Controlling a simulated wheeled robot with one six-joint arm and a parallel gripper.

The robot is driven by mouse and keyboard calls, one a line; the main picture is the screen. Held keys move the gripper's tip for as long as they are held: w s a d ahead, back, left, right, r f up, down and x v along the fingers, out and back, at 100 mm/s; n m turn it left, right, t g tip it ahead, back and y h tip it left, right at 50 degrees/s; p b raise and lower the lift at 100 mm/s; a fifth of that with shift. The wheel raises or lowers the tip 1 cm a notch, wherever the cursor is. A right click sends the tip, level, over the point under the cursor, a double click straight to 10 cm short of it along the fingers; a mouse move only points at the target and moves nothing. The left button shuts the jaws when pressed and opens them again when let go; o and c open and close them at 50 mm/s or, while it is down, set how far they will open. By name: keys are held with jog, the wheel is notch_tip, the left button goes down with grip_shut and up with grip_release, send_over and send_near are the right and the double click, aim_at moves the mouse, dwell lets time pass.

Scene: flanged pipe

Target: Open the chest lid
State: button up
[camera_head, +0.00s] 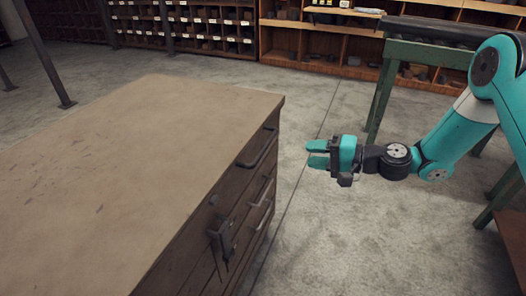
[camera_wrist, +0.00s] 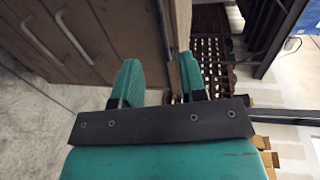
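The wooden chest (camera_head: 110,160) fills the left of the head view, its flat brown top level and closed down on the body. Its right side has drawer fronts with bar handles (camera_head: 258,148) and a dark metal latch (camera_head: 222,238). My gripper (camera_head: 316,154) is to the right of that side, apart from it, pointing left toward it. The two teal fingers are spread with nothing between them. In the wrist view the chest's side (camera_wrist: 100,40) shows beyond the open fingers (camera_wrist: 158,80), with pale bar handles at the upper left.
A green metal stand (camera_head: 385,95) with a dark beam on top is behind my arm. Wooden shelves with many compartments (camera_head: 325,45) line the back. The grey concrete floor (camera_head: 330,240) between chest and stand is clear.

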aim_at(263, 148)
jog(key=x, duration=1.4)
jog(key=shift+a, duration=0.15)
jog(key=shift+c, duration=0.3)
grip_shut()
